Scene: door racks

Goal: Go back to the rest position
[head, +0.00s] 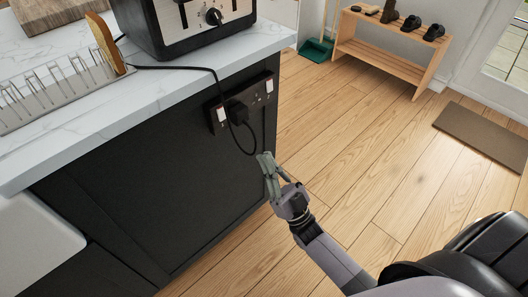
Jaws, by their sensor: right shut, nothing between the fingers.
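My right gripper (269,172) is shut and empty. It is in the middle of the head view, in front of the right end of the dark cabinet (130,190). Its fingertips are just below and right of a wall socket panel (262,90) with a black plug (237,112) in it. The plug's cable hangs in a loop close to the fingertips; I cannot tell whether they touch. My right arm reaches in from the lower right. My left gripper is not in view.
A toaster (197,22) and a rack (60,88) with a bread slice (104,42) stand on the white marble counter (165,95). A wooden shoe rack (385,60), a green dustpan (317,50) and a brown doormat (485,135) are behind. The wooden floor between is clear.

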